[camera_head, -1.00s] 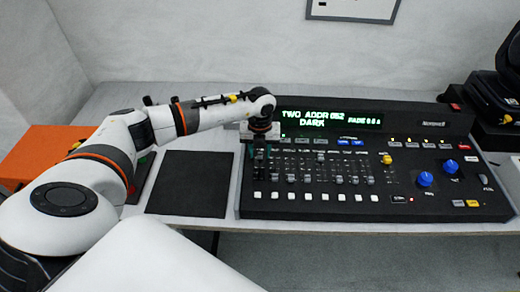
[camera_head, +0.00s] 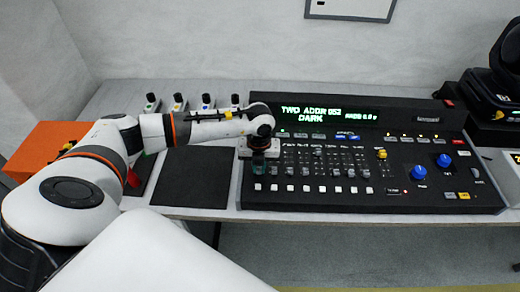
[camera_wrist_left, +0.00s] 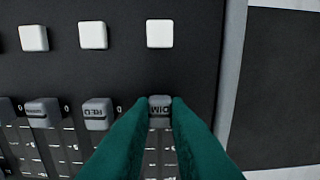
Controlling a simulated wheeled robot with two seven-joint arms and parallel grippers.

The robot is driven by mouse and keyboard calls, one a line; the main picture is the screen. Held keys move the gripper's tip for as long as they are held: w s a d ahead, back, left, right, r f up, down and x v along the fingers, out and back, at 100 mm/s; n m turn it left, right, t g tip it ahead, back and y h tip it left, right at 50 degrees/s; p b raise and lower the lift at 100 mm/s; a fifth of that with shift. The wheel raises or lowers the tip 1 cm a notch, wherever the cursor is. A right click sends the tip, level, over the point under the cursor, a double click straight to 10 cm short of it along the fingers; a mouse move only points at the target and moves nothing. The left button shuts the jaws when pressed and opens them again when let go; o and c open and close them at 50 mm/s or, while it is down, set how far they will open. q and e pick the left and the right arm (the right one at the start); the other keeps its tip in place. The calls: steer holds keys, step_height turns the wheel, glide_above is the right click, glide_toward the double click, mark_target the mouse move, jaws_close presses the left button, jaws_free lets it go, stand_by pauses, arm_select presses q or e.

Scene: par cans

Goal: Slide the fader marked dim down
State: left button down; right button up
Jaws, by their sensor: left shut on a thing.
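The lighting console (camera_head: 330,197) lies on the table, with a row of grey fader caps across its face. In the left wrist view the fader marked DIM (camera_wrist_left: 159,104) is the rightmost cap, and its label appears upside down. My left gripper (camera_wrist_left: 158,112) is shut on this cap, with a green finger on each side. In the head view my left gripper (camera_head: 260,165) is over the leftmost fader of the console and hides it. The cap sits near the end of its slot by the white buttons. My right gripper is not in view.
Next to DIM are the RED fader (camera_wrist_left: 96,113) and another cap (camera_wrist_left: 42,112). White buttons (camera_wrist_left: 160,33) line the console. The display (camera_head: 328,115) reads TWO ADDR 052 DARK. A black mat (camera_head: 190,178) lies left of the console, and an orange box (camera_head: 45,148) beyond it.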

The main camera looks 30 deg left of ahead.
mark_target(259, 170)
arm_select(q)
steer(key=shift+f, duration=0.1)
steer(key=shift+s, duration=0.1)
steer(key=c, duration=1.4)
jaws_free()
steer(key=shift+o, duration=0.2)
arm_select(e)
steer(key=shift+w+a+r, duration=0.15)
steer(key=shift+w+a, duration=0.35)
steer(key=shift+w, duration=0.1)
